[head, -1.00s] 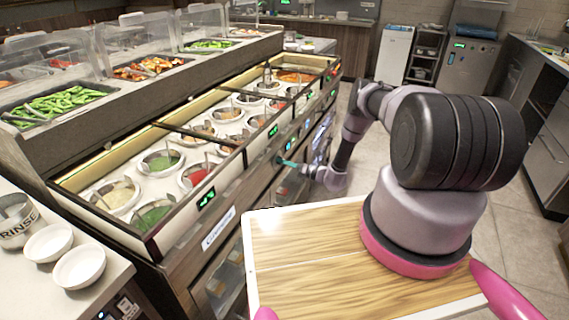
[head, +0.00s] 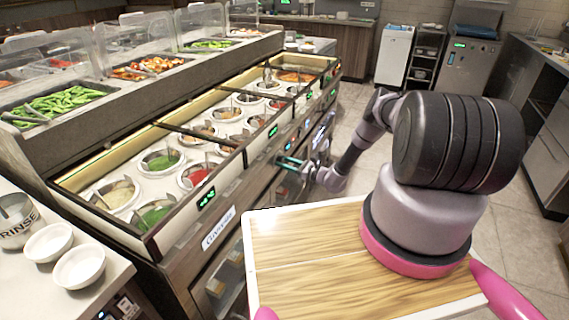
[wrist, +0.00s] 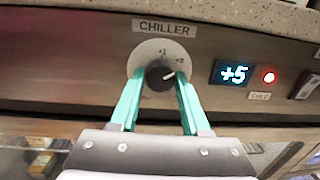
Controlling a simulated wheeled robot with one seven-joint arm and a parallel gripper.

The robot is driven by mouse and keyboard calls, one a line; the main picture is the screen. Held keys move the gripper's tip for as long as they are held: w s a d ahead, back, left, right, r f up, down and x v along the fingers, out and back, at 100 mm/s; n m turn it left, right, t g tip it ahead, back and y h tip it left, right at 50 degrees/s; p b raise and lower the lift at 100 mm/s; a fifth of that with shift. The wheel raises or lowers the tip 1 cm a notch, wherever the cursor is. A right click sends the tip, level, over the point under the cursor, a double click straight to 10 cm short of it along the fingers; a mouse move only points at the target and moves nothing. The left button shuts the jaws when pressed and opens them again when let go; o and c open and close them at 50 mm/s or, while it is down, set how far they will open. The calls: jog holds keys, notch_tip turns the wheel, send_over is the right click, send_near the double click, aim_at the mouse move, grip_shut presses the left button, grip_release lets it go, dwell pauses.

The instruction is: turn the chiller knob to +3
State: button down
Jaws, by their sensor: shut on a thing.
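The chiller knob (wrist: 158,79) is a dark round knob with a white pointer mark, on a pale round dial below the CHILLER label (wrist: 164,29). Its mark points to the right and slightly up. In the head view my gripper (head: 286,161) is at the front panel of the sauce counter; the knob is too small to make out there.
A red light (wrist: 269,77) glows right of the display, with another control at the panel's right edge. In the head view, sauce wells (head: 160,161) fill the counter top, and open floor lies right of the arm.

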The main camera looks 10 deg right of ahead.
jog(key=shift+n, duration=0.6)
jog(key=shift+c, duration=1.9)
grip_release()
jog(key=shift+d, duration=0.1)
jog(key=v, duration=1)
jog(key=shift+s+d, duration=0.25)
jog(key=shift+d, duration=0.05)
